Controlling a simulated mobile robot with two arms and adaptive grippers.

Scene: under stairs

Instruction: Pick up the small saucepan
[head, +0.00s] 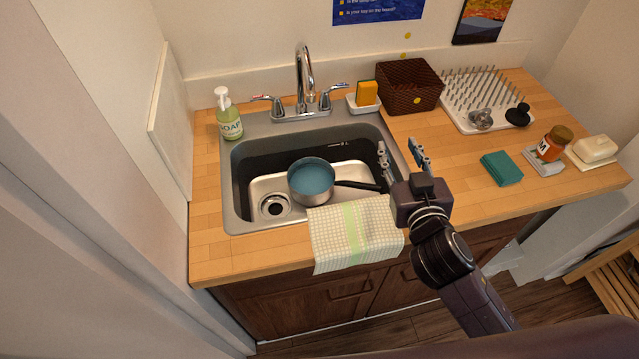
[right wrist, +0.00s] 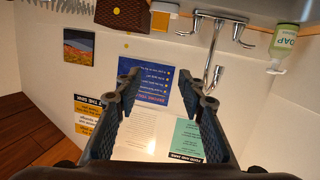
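The small saucepan (head: 311,181) sits in the sink basin, with a blue inside, a metal outer wall and a black handle (head: 358,186) pointing right. It stands upright on the basin floor, right of the drain. My right gripper (head: 399,150) is above the right side of the sink, up and to the right of the handle, apart from the pan. Its fingers are spread and empty. In the right wrist view the open fingers (right wrist: 167,90) have only the wall and posters behind them, and the saucepan is not in that view. My left gripper is not in view.
The sink (head: 235,190) has a faucet (head: 305,80) behind it and a checked towel (head: 350,232) over its front edge. A soap bottle (head: 228,115) stands at left. A sponge (head: 367,92), brown basket (head: 408,85), drying rack (head: 485,95) and teal cloth (head: 501,168) are on the right.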

